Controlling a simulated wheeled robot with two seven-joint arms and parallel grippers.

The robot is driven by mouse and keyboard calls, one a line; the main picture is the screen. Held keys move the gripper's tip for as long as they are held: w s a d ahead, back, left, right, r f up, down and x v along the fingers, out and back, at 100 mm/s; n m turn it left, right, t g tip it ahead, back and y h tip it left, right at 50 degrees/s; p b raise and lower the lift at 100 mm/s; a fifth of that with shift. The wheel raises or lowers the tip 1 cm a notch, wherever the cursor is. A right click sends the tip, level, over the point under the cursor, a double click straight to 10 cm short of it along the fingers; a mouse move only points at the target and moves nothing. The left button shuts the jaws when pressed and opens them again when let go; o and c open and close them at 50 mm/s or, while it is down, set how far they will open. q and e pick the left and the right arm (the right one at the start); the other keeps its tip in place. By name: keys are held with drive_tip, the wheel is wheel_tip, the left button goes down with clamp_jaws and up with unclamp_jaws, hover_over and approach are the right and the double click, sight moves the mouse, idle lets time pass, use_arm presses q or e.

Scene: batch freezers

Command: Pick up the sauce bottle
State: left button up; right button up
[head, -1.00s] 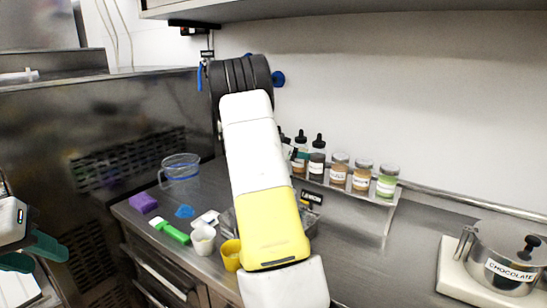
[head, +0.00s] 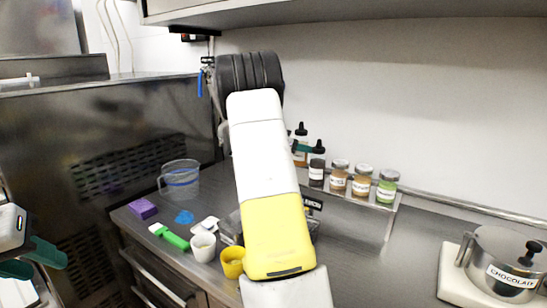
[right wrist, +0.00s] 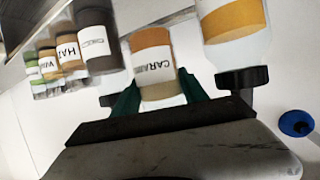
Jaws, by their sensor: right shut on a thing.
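The sauce bottle (head: 301,140), with a black dropper cap, is held upright, a little higher than the dark bottle (head: 318,166) beside it. In the right wrist view the caramel-labelled bottle (right wrist: 153,52) sits between the green fingers of my right gripper (right wrist: 158,92), shut on it. In the head view my own arm hides most of that gripper; a green fingertip shows against the bottle. My left gripper (head: 42,262) is open and empty at the left edge, far from the bottles.
Several jars (head: 362,181) stand on a small metal rack (head: 390,212). A chocolate pot (head: 510,262) is at right. A jug (head: 180,180), purple sponge (head: 143,208), green brush (head: 175,240) and cups (head: 203,246) stand left.

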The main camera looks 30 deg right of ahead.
wheel_tip(320, 180, up, 13)
drive_tip(key=shift+r, duration=0.1)
idle(0.3)
drive_tip(key=o, duration=0.7)
drive_tip(key=c, duration=0.9)
wheel_tip(320, 180, up, 8)
